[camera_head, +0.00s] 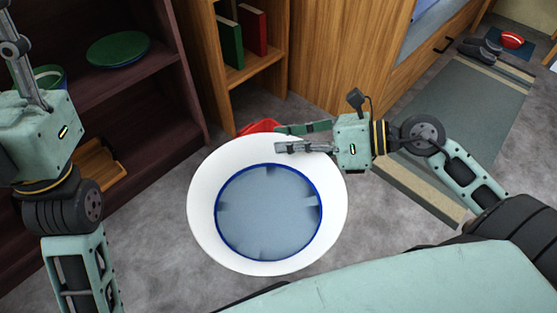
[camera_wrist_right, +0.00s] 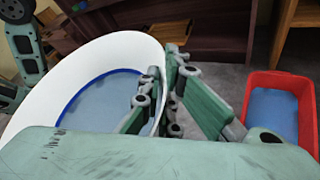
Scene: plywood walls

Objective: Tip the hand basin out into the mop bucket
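The hand basin (camera_head: 205,232) is a round white bowl with a blue ring around bluish water, in the middle of the head view. It also shows at the left of the right wrist view (camera_wrist_right: 120,48). My right gripper (camera_head: 282,138) is at its far right rim, one finger inside and one outside, shut on the wall. The red mop bucket (camera_head: 260,127) is mostly hidden behind the basin in the head view. In the right wrist view the bucket (camera_wrist_right: 306,112) stands right of the fingers, with a bluish surface inside. My left gripper (camera_head: 22,50) is raised at the upper left, away from the basin; its fingertips are cut off.
A dark shelf with a green plate (camera_head: 118,49) stands at the left. A wooden cabinet with green and red books (camera_head: 229,42) stands behind. A grey mat (camera_head: 450,115) and a red bowl (camera_head: 512,40) are at the right. Grey floor surrounds the basin.

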